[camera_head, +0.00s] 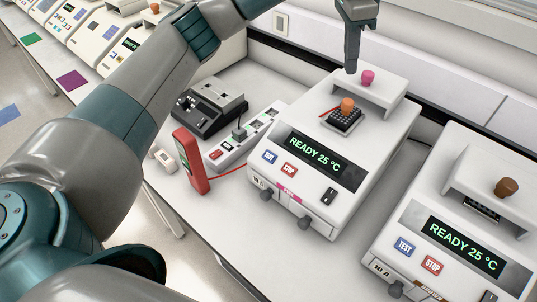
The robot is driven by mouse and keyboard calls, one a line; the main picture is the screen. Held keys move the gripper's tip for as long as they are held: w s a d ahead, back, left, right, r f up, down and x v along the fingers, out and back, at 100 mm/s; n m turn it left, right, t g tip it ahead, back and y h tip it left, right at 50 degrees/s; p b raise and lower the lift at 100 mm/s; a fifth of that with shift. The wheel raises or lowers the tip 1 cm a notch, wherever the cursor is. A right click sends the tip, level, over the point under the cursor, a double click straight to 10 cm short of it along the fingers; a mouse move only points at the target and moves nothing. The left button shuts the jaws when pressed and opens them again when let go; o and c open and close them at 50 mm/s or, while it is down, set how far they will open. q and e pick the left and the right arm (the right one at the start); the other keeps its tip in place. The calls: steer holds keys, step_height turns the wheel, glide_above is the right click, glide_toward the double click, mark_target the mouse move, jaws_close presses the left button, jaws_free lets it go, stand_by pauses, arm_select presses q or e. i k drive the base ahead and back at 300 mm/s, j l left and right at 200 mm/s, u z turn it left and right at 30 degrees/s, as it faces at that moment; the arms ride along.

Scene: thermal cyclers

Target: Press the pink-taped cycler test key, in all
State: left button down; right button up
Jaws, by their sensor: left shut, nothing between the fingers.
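The pink-taped cycler (345,215) is a white machine in the middle of the bench. A small strip of pink tape (289,195) is on its lower front. Its display (325,161) reads READY 25 °C. Its blue TEST key (270,156) sits left of the red STOP key (289,170). My left gripper (351,70) is shut and empty. It points down at the back of this cycler, by the pink knob on its raised lid, well up and right of the TEST key. My right gripper is not in view.
A second white cycler (448,283) with its own TEST and STOP keys stands at the right. A red handheld meter (190,161), a power strip (243,138) and a dark device (209,106) are at the left. Bare bench shows in front.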

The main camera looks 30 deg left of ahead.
mark_target(267, 156)
steer(key=k+l+u, duration=0.1)
steer(key=l, duration=0.35)
steer(key=k+l+u, duration=0.1)
steer(key=k+l, duration=0.15)
steer(key=l, duration=0.15)
steer(key=k+l+u, duration=0.1)
steer(key=k+l, duration=0.15)
steer(key=l, duration=0.15)
steer(key=k+l+u, duration=0.1)
steer(key=l, duration=0.3)
steer(key=k, duration=0.1)
